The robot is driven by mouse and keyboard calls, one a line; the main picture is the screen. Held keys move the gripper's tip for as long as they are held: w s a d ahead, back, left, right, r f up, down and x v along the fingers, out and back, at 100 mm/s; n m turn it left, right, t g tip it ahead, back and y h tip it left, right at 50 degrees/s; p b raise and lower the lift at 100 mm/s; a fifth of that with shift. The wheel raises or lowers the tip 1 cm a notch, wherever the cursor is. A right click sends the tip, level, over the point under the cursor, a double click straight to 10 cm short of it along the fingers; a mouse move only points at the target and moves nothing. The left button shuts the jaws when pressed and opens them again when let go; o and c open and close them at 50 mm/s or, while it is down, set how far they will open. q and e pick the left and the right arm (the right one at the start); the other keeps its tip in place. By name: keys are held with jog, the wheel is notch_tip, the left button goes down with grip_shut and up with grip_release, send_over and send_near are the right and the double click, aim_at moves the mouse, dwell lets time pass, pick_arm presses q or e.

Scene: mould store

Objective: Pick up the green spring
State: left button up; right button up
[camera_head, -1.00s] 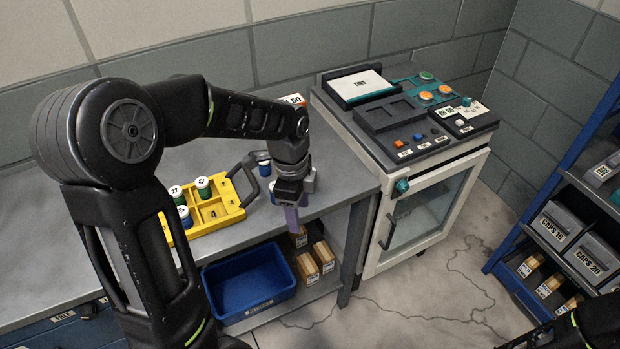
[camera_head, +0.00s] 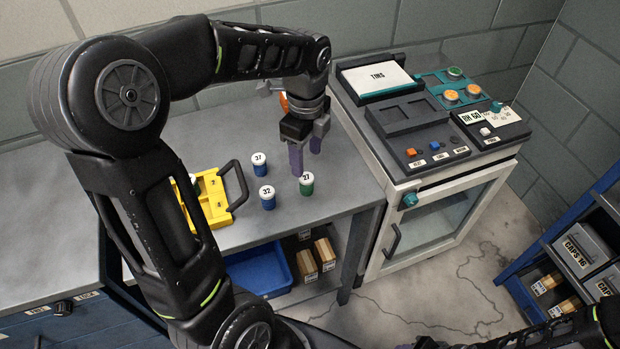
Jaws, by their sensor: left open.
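The green spring (camera_head: 306,185) is a short upright green cylinder with a white top marked 27, standing on the grey bench near its front edge. Its coils are too small to make out. My left gripper (camera_head: 306,160) points down just above and behind it. Its two purple-grey fingers are apart with nothing between them. The near finger ends close to the white top; I cannot tell whether they touch. My right gripper does not show; only dark parts of my right arm are at the bottom right.
Blue cylinders marked 32 (camera_head: 267,198) and 37 (camera_head: 260,166) stand close left of the green one. A yellow tray (camera_head: 218,207) with a black handle is farther left, partly hidden by my arm. A cabinet (camera_head: 385,205) stands to the right. A blue bin (camera_head: 262,272) sits below.

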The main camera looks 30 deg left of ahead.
aim_at(306, 177)
pick_arm(q)
jog(key=shift+w+f, duration=0.15)
jog(key=shift+f, duration=1.25)
jog(key=shift+a+f+p, duration=0.1)
jog(key=shift+f+p, duration=0.7)
jog(key=shift+f, duration=1.8)
jog(key=shift+c, duration=0.3)
grip_shut()
